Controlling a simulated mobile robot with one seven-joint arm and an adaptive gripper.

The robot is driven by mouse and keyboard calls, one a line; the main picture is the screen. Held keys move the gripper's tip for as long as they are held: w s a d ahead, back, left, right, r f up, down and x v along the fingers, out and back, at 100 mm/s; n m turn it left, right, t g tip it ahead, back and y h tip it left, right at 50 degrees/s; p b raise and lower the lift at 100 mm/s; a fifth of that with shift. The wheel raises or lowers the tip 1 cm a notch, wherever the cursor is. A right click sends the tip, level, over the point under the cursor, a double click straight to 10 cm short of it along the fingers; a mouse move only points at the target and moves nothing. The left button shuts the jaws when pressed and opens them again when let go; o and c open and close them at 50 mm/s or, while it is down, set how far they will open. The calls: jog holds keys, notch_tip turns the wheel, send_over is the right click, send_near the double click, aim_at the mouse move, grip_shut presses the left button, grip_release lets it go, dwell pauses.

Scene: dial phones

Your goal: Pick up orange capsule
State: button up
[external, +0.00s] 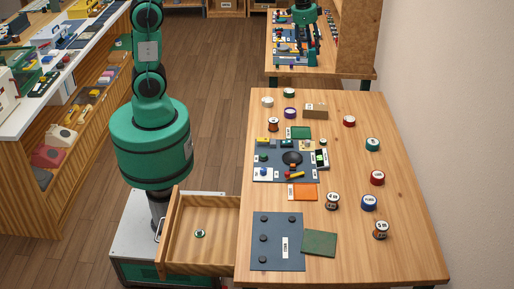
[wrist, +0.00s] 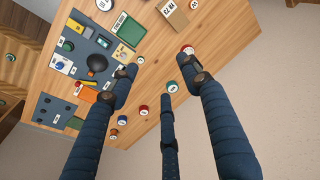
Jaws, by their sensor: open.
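My gripper (wrist: 165,80) has its dark blue fingers spread apart with nothing between them. I cannot make out the orange capsule for certain. A small yellow and red elongated piece (external: 294,175) lies on the grey panel, near the dark round dish (external: 292,158). An orange square (external: 303,192) with a white label lies just in front of that panel. The gripper is well away from both.
The wooden table (external: 345,260) carries several labelled spools, such as a red one (external: 377,178). A cardboard box (external: 316,110) stands at the back. An open drawer (external: 185,262) holds a small round green and white piece (external: 199,233). The wall is on the right.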

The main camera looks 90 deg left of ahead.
jog(key=w+a+f+g, duration=0.1)
jog(key=w+a+f, duration=0.4)
jog(key=a+f, duration=0.4)
jog(key=w+a+f+g+p, duration=0.1)
jog(key=w+a+f, duration=0.4)
jog(key=a+f, duration=0.4)
notch_tip(320, 180, down, 6)
jog(key=shift+a+r+m+h, duration=0.1)
jog(key=shift+a+m+h, duration=0.2)
jog(key=shift+m, duration=0.1)
jog(key=shift+w+f+b, duration=0.1)
jog(key=shift+f+b, duration=0.45)
jog(key=shift+f, duration=3.75)
jog(key=shift+f, duration=0.15)
jog(key=shift+d+f+b, duration=0.2)
jog(key=shift+f+b, duration=0.35)
jog(key=shift+f, duration=1.9)
jog(key=c, duration=1.2)
